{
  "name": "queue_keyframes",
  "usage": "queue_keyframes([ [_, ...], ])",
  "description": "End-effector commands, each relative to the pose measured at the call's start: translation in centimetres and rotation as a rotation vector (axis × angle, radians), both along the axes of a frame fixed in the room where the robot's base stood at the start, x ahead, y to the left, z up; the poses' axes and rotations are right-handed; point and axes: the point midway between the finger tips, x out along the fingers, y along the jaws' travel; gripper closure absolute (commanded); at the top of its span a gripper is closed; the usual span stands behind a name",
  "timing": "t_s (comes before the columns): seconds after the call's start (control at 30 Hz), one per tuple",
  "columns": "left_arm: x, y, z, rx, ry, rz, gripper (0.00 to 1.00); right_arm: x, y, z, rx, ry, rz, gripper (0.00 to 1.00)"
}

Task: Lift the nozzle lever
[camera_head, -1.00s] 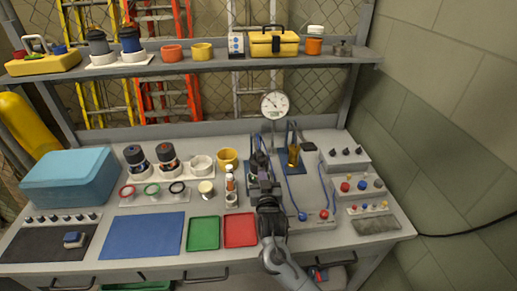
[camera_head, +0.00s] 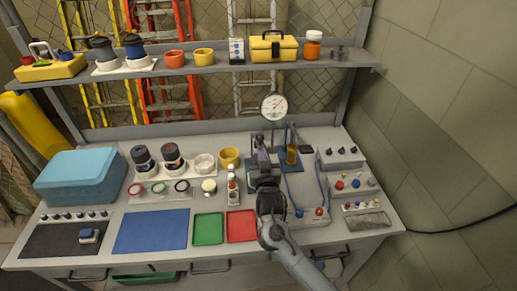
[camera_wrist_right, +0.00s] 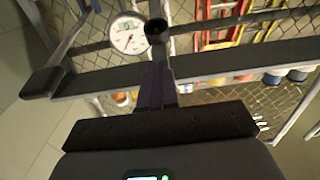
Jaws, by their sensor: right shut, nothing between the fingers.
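The nozzle station (camera_head: 293,165) stands at the back right of the bench, with an amber cylinder on a blue base and a round white gauge (camera_head: 274,106) above. My right gripper (camera_head: 261,150) is at the station's left side in the head view, shut and empty, pointing toward the back. In the right wrist view its purple fingers (camera_wrist_right: 158,86) are together. A dark round knob (camera_wrist_right: 155,27) shows just beyond the fingertips, likely the lever's end; I cannot tell if they touch. The rest of the lever is hidden or too small to tell. My left gripper is not in view.
A shelf (camera_head: 210,67) with a yellow toolbox (camera_head: 273,46) and cups runs behind the bench. Blue cables loop right of my gripper, near control boxes (camera_head: 342,157). A white bottle (camera_head: 232,187) stands close on the left, with green and red trays (camera_head: 241,226) in front.

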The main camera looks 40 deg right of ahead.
Motion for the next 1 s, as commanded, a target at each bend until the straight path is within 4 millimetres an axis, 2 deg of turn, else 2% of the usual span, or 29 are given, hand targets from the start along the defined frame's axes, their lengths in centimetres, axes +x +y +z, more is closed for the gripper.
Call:
queue_keyframes([
  [0.3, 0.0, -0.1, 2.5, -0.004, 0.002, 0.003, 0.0, 1.4, -0.9, 3.3, -0.001, -0.003, 0.0, 1.0],
  [0.57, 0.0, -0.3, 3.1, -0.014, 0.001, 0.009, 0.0, 2.1, -1.3, 4.2, -0.001, -0.002, 0.0, 1.0],
  [1.0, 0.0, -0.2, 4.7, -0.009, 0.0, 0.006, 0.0, 4.5, -2.8, 7.1, 0.0, -0.002, 0.0, 1.0],
])
